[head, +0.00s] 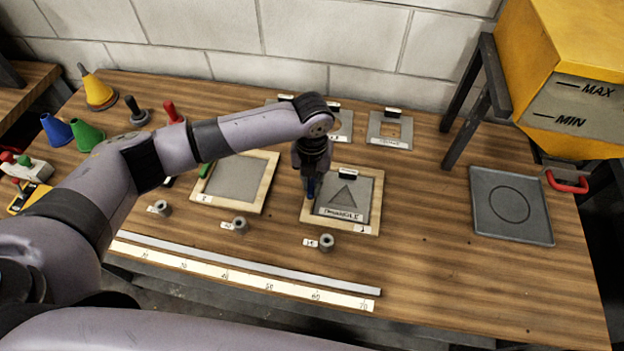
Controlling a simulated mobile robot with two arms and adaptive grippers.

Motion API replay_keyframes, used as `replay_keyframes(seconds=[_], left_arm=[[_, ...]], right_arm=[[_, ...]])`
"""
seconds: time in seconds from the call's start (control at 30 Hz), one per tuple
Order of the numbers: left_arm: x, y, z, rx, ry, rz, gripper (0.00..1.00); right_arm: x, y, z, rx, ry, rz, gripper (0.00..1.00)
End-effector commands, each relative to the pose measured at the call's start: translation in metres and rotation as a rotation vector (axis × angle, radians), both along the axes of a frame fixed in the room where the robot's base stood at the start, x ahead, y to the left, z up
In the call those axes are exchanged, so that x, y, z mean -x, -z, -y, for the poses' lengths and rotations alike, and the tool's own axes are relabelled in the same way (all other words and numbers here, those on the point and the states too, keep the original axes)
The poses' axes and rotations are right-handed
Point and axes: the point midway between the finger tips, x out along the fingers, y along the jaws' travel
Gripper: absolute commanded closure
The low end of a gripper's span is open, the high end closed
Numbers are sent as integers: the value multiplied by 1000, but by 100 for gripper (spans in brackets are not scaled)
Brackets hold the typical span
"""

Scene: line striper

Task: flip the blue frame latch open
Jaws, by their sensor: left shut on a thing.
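A light wooden frame (369,225) lies on the bench right of centre. A grey plate with a triangle cut-out (362,192) sits in it. The blue latch (311,189) shows as a small bit of blue at the frame's left side, mostly hidden by my left gripper. My left gripper (311,183) reaches down from above at that side and is shut on the blue latch. How far the latch is turned cannot be told. My right gripper is not in view.
Another wooden frame (232,205) with a grey plate lies to the left. Several grey cylinders stand in front, with a long ruler (250,273) along the front edge. A grey tray (511,205) and yellow hopper (570,70) are at right.

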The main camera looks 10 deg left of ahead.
Motion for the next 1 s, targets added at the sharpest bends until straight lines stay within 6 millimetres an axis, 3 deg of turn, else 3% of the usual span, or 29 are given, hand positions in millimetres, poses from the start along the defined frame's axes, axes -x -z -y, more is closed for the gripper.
replay_keyframes(seconds=[0.63, 0.67, 0.93, 1.0], left_arm=[[0, 0, 0, 0, 50, 0, 100], [0, 0, 0, 0, 50, 0, 86], [0, 0, 0, 0, 49, 0, 68], [0, 0, 0, 0, 48, 0, 68]], right_arm=[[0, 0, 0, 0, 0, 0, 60], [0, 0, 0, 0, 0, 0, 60], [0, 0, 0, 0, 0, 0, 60], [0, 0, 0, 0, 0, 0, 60]])
